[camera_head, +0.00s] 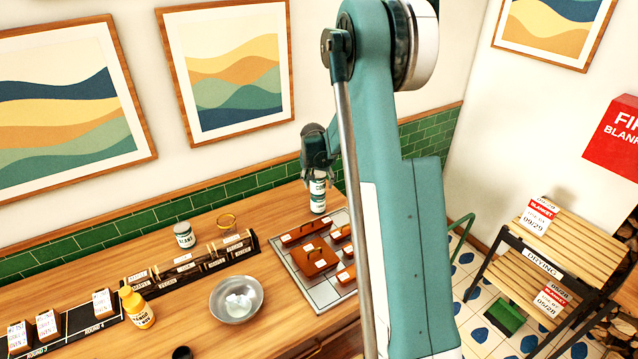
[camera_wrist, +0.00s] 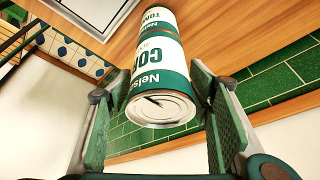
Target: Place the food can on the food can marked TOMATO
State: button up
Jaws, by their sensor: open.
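A white and green food can with lettering starting "COR" (camera_wrist: 160,65) stands on the food can marked TOMATO (camera_wrist: 158,18), whose label shows only in part. Their sides look roughly in line. In the head view the upper can (camera_head: 318,183) and the lower can (camera_head: 318,204) form an upright stack on the wooden counter by the tiled wall. My gripper (camera_head: 318,165) is above the stack. In the wrist view its open fingers (camera_wrist: 162,88) lie on either side of the upper can's near end, with a visible gap at least on the right.
Another can (camera_head: 184,235) stands farther left on the counter (camera_head: 205,282). A grey tray with brown blocks (camera_head: 318,255) lies just in front of the stack. A metal bowl (camera_head: 237,300), a yellow bottle (camera_head: 137,308) and dark labelled racks (camera_head: 190,263) are to the left.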

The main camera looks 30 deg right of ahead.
jog(key=shift+v, duration=5.75)
jog(key=shift+s+a, duration=0.1)
jog(key=shift+s+a+r, duration=0.1)
jog(key=shift+a+r, duration=0.1)
jog(key=shift+r, duration=0.05)
jog(key=s+a+r+n+t+y, duration=0.1)
jog(key=s+a+r+n, duration=0.1)
jog(key=s+a+r, duration=0.65)
jog(key=s+a+r+n+t, duration=0.1)
jog(key=s+a+r+n, duration=0.1)
jog(key=s+a+r, duration=0.65)
jog(key=s+a+f+n, duration=0.1)
jog(key=s+a, duration=0.4)
jog(key=s, duration=0.3)
jog(key=s+a+f+n+t+y, duration=0.1)
jog(key=s+a+f+n, duration=0.1)
jog(key=s+a, duration=0.3)
jog(key=s+a+f+n+y, duration=0.1)
jog(key=s+a, duration=0.4)
jog(key=s, duration=0.7)
jog(key=shift+f+n+t, duration=0.4)
jog(key=shift+f+n, duration=0.1)
jog(key=shift+f, duration=0.05)
